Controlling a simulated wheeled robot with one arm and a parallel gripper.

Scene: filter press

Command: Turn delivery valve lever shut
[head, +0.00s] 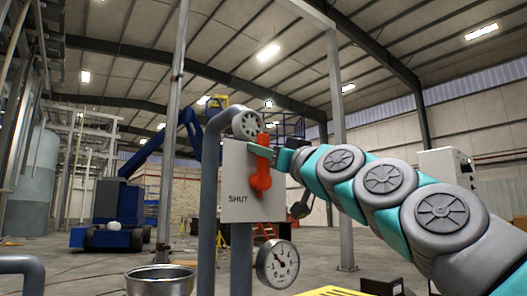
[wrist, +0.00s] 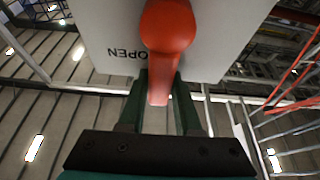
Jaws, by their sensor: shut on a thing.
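The orange delivery valve lever (head: 260,180) is on a pale plate (head: 234,170) beside a grey pipe. Its thick hub end is low and its narrow handle points up, about upright. SHUT is printed on the plate's lower left. My gripper (head: 272,151) reaches in from the right at the handle's upper part. In the wrist view the lever (wrist: 167,28) runs down between the two green fingers of my gripper (wrist: 158,88), which are shut on the handle. OPEN shows upside down on the plate (wrist: 100,30), left of the lever; in the head view I cannot see that word.
A round gauge (head: 277,264) is below the plate at right. A metal bowl (head: 160,280) is at the lower left. Grey pipes (head: 210,200) rise beside the plate. A blue lift machine (head: 115,210) stands far back on open floor.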

